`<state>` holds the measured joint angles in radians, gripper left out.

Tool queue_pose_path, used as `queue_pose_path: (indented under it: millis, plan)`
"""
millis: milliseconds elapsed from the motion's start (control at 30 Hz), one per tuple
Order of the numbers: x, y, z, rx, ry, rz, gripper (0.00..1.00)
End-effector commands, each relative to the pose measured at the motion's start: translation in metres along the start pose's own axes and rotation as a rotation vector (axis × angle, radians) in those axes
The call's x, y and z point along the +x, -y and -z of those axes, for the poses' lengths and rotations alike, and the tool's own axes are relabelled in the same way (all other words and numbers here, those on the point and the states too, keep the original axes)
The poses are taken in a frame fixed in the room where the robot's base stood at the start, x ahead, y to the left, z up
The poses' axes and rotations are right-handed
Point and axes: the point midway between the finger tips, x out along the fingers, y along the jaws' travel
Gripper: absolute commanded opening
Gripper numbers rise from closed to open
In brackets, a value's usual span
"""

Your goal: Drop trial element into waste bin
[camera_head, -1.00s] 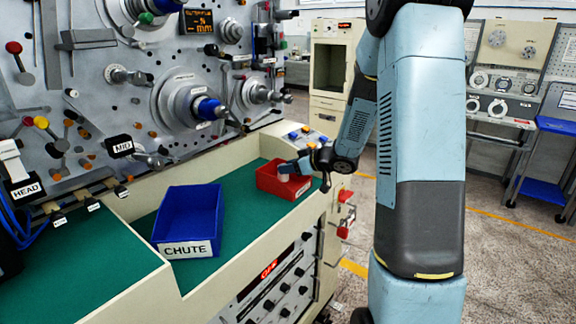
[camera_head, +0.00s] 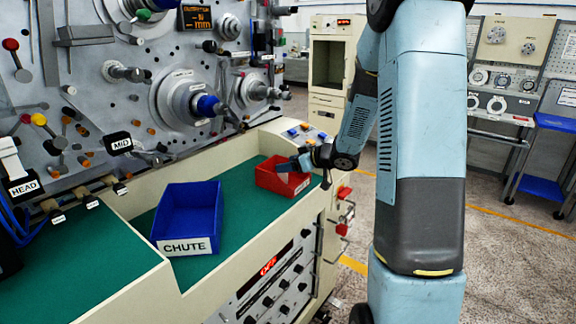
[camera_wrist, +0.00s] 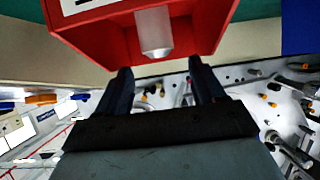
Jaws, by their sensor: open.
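A red bin (camera_head: 284,180) stands at the right end of the green bench top; it also fills the upper part of the wrist view (camera_wrist: 100,38). A pale, translucent cylinder with a rounded end (camera_wrist: 154,30) shows against the bin's red inside in the wrist view. It lies beyond my fingertips, with no finger seen touching it. My gripper (camera_wrist: 162,72) is open, its two dark fingers apart at the bin's edge in that view. In the head view, my gripper (camera_head: 291,164) is over the red bin, and the cylinder cannot be made out there.
A blue bin labelled CHUTE (camera_head: 186,225) stands left of the red bin on the green top (camera_head: 235,215). The machine panel (camera_head: 180,95) with protruding spindles and knobs rises behind. Red-capped controls (camera_head: 343,192) stick out at the bench's right end.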

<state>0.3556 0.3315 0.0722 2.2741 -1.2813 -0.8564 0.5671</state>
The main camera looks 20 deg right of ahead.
Motion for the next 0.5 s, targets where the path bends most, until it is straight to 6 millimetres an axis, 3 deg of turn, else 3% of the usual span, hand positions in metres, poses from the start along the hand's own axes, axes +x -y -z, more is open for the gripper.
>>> queue_pose_path:
  millis: [500]
  plan:
    - [-0.093,0.000,0.000,0.000,-0.001,-0.004,0.69]
